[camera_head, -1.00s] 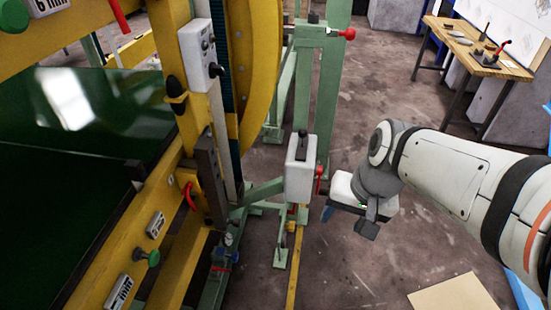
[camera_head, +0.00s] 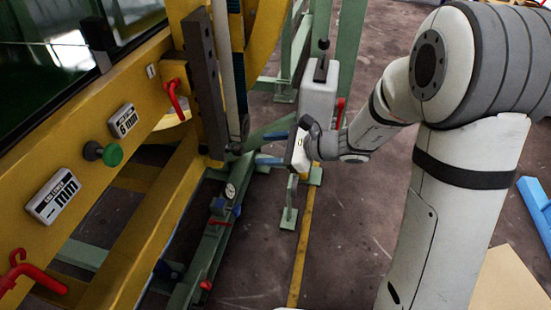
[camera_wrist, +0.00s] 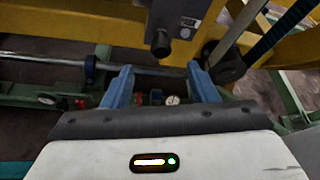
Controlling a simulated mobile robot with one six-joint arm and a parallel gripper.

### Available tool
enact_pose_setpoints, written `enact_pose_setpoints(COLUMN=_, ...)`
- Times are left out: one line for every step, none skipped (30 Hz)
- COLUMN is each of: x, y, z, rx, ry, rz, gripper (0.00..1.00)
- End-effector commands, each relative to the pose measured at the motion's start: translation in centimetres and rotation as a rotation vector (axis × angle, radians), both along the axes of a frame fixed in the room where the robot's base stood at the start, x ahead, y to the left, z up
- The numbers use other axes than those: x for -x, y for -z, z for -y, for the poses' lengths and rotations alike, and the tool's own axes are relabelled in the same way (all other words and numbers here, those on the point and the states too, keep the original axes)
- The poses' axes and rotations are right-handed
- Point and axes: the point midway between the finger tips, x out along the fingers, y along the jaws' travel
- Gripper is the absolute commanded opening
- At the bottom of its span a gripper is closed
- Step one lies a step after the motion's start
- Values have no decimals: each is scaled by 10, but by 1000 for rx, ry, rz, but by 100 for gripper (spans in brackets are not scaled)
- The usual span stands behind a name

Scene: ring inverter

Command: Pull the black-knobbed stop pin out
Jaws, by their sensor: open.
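A short dark cylinder, which looks like the black knob of the stop pin (camera_wrist: 160,43), sticks out from a dark block in the wrist view. In the head view a small dark knob (camera_head: 236,148) shows low beside the dark upright bar (camera_head: 204,82) on the yellow frame. My gripper (camera_head: 268,148) is open, its blue fingers pointing left toward this knob with a gap between. In the wrist view the fingertips of my gripper (camera_wrist: 161,68) stand left and right of the knob's line, with the knob above them in the picture. Nothing is held.
A grey lever box (camera_head: 319,90) with its own black ball stands close behind my gripper. A green rail with a gauge (camera_head: 230,191) runs below. Open floor lies between rail and arm.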

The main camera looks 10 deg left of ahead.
Motion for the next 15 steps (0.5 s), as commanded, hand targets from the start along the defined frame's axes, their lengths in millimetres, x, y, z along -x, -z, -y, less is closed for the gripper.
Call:
enact_pose_setpoints(x=-1, y=4, z=-4, rx=-3, ry=1, rz=-2, gripper=53)
enact_pose_setpoints(x=-2, y=4, z=-7, rx=-3, ry=3, rz=-3, gripper=53)
enact_pose_setpoints(x=-3, y=6, z=-11, rx=-3, ry=3, rz=-3, gripper=53)
enact_pose_setpoints(x=-3, y=8, z=-15, rx=-3, ry=1, rz=-2, gripper=53)
enact_pose_setpoints(x=-4, y=10, z=-20, rx=-2, ry=0, rz=-3, gripper=53)
enact_pose_setpoints(x=-5, y=12, z=-26, rx=-3, ry=-1, rz=-3, gripper=53)
enact_pose_setpoints(x=-6, y=14, z=-30, rx=-3, ry=-1, rz=-3, gripper=53)
enact_pose_setpoints(x=-7, y=16, z=-35, rx=-2, ry=-1, rz=-2, gripper=53)
enact_pose_setpoints(x=-8, y=18, z=-40, rx=-2, ry=-1, rz=-2, gripper=53)
enact_pose_setpoints(x=-9, y=20, z=-45, rx=-2, ry=-1, rz=-2, gripper=53)
enact_pose_setpoints(x=-10, y=21, z=-48, rx=-2, ry=-1, rz=-2, gripper=53)
enact_pose_setpoints(x=-11, y=23, z=-53, rx=-2, ry=-1, rz=-2, gripper=53)
enact_pose_setpoints(x=-11, y=24, z=-56, rx=-2, ry=-1, rz=-1, gripper=53)
enact_pose_setpoints(x=-12, y=25, z=-59, rx=-1, ry=0, rz=-1, gripper=53)
enact_pose_setpoints(x=-13, y=26, z=-62, rx=-1, ry=0, rz=-2, gripper=53)
